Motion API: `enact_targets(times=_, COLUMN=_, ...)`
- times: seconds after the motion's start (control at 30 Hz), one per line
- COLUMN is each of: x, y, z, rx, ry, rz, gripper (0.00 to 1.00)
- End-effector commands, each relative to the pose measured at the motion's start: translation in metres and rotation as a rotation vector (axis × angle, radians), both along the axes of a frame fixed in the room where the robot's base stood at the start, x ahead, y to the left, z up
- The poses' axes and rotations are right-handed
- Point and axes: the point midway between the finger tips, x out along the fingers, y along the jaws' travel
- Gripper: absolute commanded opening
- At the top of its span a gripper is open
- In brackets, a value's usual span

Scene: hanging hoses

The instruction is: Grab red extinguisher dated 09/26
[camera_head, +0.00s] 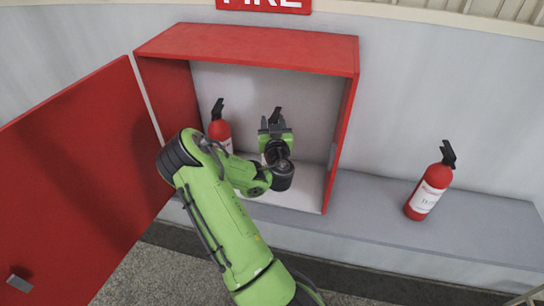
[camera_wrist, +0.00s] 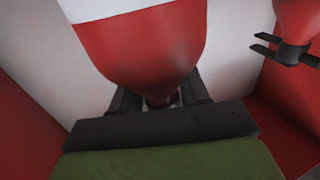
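Inside the open red cabinet (camera_head: 247,47), a red extinguisher (camera_head: 220,130) with a black handle stands at the left. A second extinguisher is mostly hidden behind my gripper (camera_head: 275,125); its dark handle (camera_head: 277,114) shows above it. In the wrist view its red body and white label (camera_wrist: 150,40) fill the upper middle. The fingers of my gripper (camera_wrist: 160,98) stand apart on both sides of its narrow neck, with gaps visible. A third red extinguisher (camera_head: 430,190) stands on the ledge outside, at the right. No date is readable on any label.
The cabinet's red door (camera_head: 80,180) is swung open to the left, beside my arm. The cabinet's right wall (camera_head: 342,140) is close to my gripper. The grey ledge (camera_head: 370,210) is clear between cabinet and outside extinguisher. Another extinguisher's black handle (camera_wrist: 290,50) shows at the wrist view's upper right.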

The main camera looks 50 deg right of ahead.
Motion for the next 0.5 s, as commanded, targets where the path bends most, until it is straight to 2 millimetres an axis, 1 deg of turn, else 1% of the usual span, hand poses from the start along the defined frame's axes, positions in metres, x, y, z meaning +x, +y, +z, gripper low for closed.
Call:
enact_targets(times=0.03, x=0.0002, y=0.0001, z=-0.0001, rx=0.0, ry=0.0, rz=0.0, gripper=0.37)
enact_targets(times=0.27, x=0.0003, y=0.0001, z=-0.0001, rx=0.0, ry=0.0, rz=0.0, gripper=0.02)
enact_targets(times=0.3, x=0.0003, y=0.0001, z=0.0, rx=0.0, ry=0.0, rz=0.0, gripper=0.0)
enact_targets(times=0.5, x=0.0004, y=0.0001, z=0.0004, rx=-0.001, ry=-0.001, rz=0.0, gripper=0.0)
